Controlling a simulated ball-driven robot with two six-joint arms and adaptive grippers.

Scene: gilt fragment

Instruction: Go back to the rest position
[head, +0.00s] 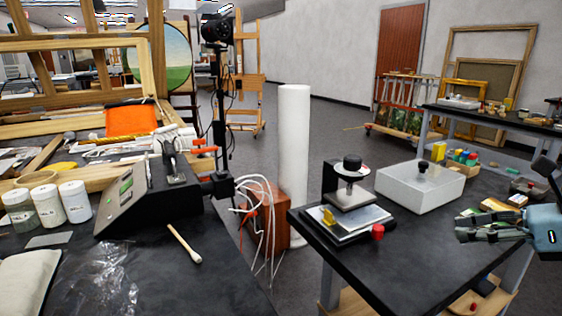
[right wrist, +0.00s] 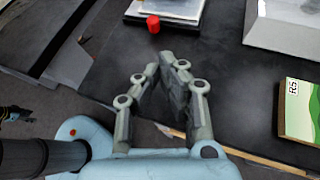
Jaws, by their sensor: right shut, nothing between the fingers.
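My right gripper (head: 463,228) comes in from the right edge in the head view, above the right black table (head: 400,262). Its fingers are together and hold nothing. A small yellow piece (head: 328,216) is at the press plate's left side.
A white column (head: 294,150) and tangled cables (head: 258,205) stand between the tables. The left bench (head: 200,285) holds jars (head: 48,205) and a wooden stick (head: 184,243).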

